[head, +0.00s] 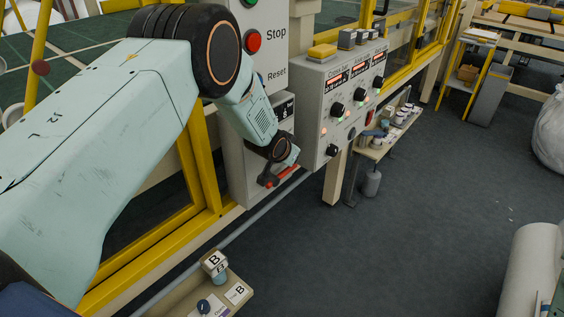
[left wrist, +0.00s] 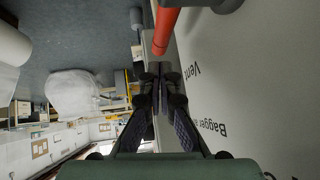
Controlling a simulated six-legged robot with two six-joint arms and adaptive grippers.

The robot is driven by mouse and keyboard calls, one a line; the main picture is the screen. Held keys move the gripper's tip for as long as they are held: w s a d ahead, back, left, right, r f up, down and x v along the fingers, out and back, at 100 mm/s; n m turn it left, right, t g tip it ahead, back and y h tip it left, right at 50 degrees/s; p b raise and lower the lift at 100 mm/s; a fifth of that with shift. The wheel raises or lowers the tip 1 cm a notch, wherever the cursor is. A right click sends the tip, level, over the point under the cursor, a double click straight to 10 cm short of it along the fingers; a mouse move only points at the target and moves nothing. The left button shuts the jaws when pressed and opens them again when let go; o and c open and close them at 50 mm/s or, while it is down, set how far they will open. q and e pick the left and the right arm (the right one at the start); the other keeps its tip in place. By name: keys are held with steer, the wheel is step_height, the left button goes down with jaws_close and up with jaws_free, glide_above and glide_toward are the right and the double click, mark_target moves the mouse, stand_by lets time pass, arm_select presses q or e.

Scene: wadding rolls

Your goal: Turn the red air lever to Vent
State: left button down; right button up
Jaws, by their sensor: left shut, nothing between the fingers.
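The red air lever (head: 287,172) is on the lower front of the grey box beside the yellow frame, partly hidden by my left gripper. In the left wrist view the red lever (left wrist: 165,28) comes in from the top, its free end just beyond my fingertips. My left gripper (left wrist: 160,69) is shut and empty, its dark fingers together. In the head view my left gripper (head: 266,179) is at the lever; I cannot tell if it touches. The word Vent (left wrist: 195,71) is printed on the pale panel near the fingertips. My right gripper is not in view.
A control box (head: 337,105) with black knobs juts out right of the lever. A red Stop button (head: 252,41) is above. A small shelf (head: 238,291) with a B block stands below. A grey pipe (head: 262,219) runs low along the frame. Open floor lies to the right.

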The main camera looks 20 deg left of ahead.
arm_select(q)
step_height(320, 180, up, 12)
steer(key=d+p, duration=0.2)
steer(key=p, duration=0.1)
steer(key=shift+s+d+r, duration=0.2)
steer(key=shift+s, duration=0.25)
steer(key=shift+w, duration=0.1)
steer(key=s+a+f+n+g+b, duration=0.1)
steer(key=s+f+g, duration=0.1)
steer(key=s+f, duration=0.85)
steer(key=s+f+n+g, duration=0.1)
steer(key=s+f, duration=0.6)
steer(key=s, duration=0.7)
steer(key=s+f+g+b, duration=0.1)
steer(key=s+f+g, duration=0.2)
steer(key=s, duration=1)
steer(key=s+a+f+n+g+b, duration=0.1)
steer(key=s+f+g, duration=0.2)
steer(key=s, duration=1.1)
steer(key=shift+a+f+y, duration=0.15)
steer(key=shift+f+y, duration=0.15)
steer(key=shift+f, duration=0.05)
